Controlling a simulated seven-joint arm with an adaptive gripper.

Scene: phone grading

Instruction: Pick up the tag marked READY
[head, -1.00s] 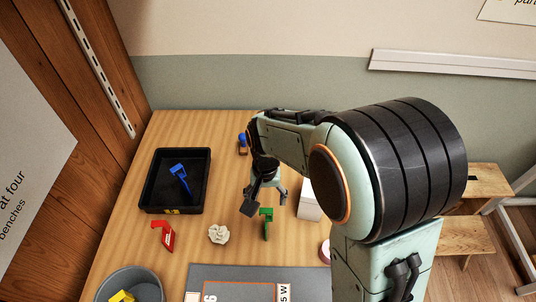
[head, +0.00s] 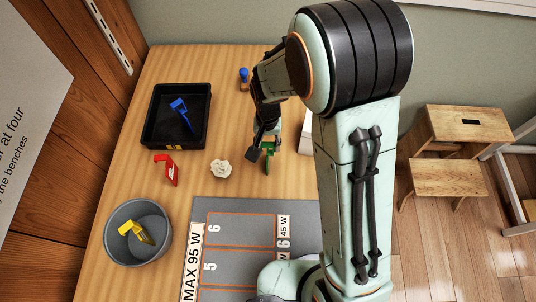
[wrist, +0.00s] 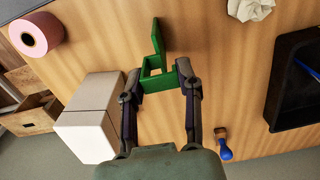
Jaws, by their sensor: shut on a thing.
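A green tag-like piece (head: 268,160) stands on the wooden table right of the crumpled paper. My gripper (head: 266,143) is down at it. In the wrist view the fingers of my gripper (wrist: 160,80) are shut on the green piece (wrist: 158,38), one finger on each side of its square frame. I cannot read READY on any piece. A red piece (head: 167,169) stands to the left. A yellow piece (head: 143,232) lies in the grey bucket (head: 112,222). A blue piece (head: 181,108) lies in the black tray (head: 147,128).
Crumpled paper (head: 221,169) lies close left of the green piece. A white box (wrist: 88,137) stands near my gripper, with a pink roll (wrist: 34,35) beyond it. A blue-handled stamp-like object (head: 244,78) stands at the back. A grey marked mat (head: 245,206) lies in front.

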